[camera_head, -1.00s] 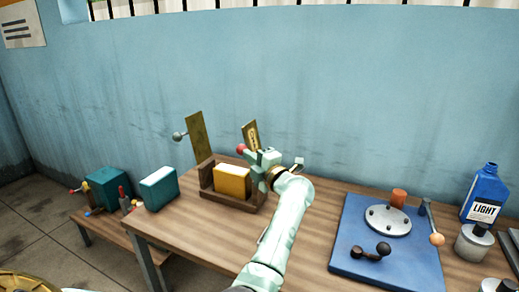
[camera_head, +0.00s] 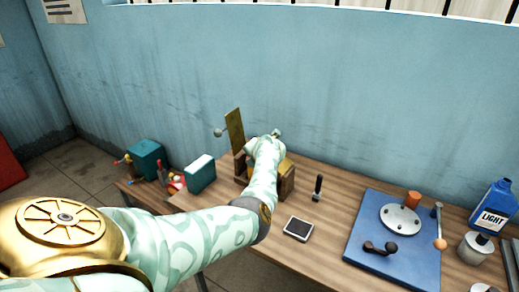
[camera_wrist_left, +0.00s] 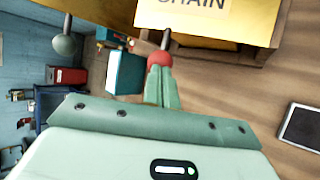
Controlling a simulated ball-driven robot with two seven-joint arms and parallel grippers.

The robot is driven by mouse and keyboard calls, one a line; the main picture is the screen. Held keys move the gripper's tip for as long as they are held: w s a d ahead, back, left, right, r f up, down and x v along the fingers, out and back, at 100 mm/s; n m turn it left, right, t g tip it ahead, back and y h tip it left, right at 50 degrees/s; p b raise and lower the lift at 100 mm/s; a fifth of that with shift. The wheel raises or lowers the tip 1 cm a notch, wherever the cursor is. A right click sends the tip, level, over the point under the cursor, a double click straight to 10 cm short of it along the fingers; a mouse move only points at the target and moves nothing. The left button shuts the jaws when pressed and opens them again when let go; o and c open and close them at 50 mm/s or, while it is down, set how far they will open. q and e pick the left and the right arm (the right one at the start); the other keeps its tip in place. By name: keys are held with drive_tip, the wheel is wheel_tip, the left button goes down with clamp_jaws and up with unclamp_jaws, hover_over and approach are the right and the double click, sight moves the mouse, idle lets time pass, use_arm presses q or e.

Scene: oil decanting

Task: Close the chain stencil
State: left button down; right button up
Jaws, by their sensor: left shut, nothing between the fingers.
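The chain stencil (camera_wrist_left: 215,18) is a yellow-brass plate with dark lettering, above the wooden box (camera_wrist_left: 268,57) in the left wrist view. My arm mostly hides it in the head view, and its exact tilt cannot be told. Its red knob (camera_wrist_left: 160,57) on a thin rod is right at the tips of my left gripper (camera_wrist_left: 158,82), which is shut with nothing between its fingers. Whether they touch cannot be told. In the head view a second brass plate (camera_head: 234,131) with a grey ball knob (camera_head: 219,132) stands upright beside the box (camera_head: 287,185). My right gripper is out of view.
On the table, a teal block (camera_head: 201,173) stands left of the box. A dark-handled tool (camera_head: 318,188), a small dark-screened device (camera_head: 298,229), a blue board (camera_head: 395,245) and a blue LIGHT bottle (camera_head: 490,207) are to the right.

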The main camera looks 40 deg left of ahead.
use_arm(q)
drive_tip(key=a+f+h, duration=0.1)
drive_tip(key=f, duration=0.2)
drive_tip(key=a+f+h+b, duration=0.1)
drive_tip(key=shift+s+a+f+n+h, duration=0.2)
drive_tip(key=shift+s+a+n+h, duration=0.1)
drive_tip(key=shift+s+a+n, duration=0.1)
use_arm(e)
drive_tip(key=shift+f, duration=0.35)
use_arm(q)
drive_tip(key=shift+f, duration=0.1)
use_arm(e)
drive_tip(key=shift+d, duration=0.1)
